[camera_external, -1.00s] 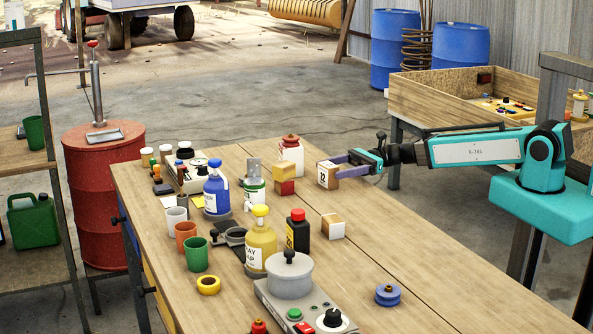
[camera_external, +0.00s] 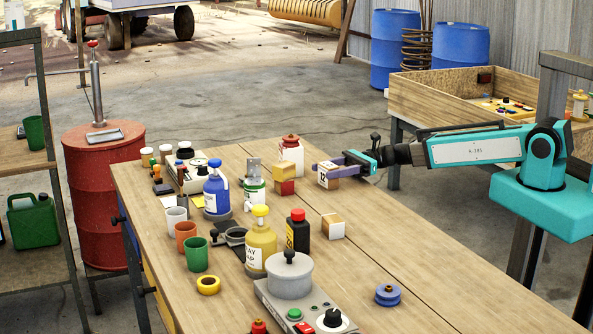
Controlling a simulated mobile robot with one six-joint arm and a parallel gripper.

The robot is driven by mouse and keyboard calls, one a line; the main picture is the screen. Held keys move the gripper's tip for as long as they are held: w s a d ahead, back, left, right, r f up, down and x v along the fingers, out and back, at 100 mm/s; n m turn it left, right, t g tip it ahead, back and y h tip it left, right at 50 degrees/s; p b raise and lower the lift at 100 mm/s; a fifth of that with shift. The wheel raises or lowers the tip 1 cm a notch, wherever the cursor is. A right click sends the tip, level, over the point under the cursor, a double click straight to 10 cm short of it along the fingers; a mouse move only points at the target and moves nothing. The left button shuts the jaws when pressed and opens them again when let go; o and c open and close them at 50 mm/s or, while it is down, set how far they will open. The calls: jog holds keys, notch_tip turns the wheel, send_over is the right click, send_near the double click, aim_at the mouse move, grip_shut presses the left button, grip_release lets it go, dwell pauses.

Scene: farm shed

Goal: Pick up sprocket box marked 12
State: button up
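The sprocket box marked 12 (camera_external: 323,179) is a small white and tan carton on the far right part of the workbench. Its label faces the left front and looks a little tilted. My gripper (camera_external: 326,168) reaches in from the right at the box. One purple finger runs behind the box, its tip showing past the left side; the other is at the near right side. The box lies between the fingers. Whether they press on it, and whether its base is clear of the bench, I cannot tell.
A similar white and tan box (camera_external: 333,226) stands nearer on the bench (camera_external: 400,272). Left of my gripper are stacked red and yellow boxes (camera_external: 285,180) and a white bottle with a red cap (camera_external: 291,155). A black bottle (camera_external: 298,234) stands nearer. The bench's right part is mostly clear.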

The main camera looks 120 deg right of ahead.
aim_at(328, 164)
jog(key=c, duration=0.6)
jog(key=shift+o, duration=0.2)
jog(key=shift+r, duration=0.1)
jog(key=shift+r+b, duration=0.75)
jog(key=shift+r, duration=4.15)
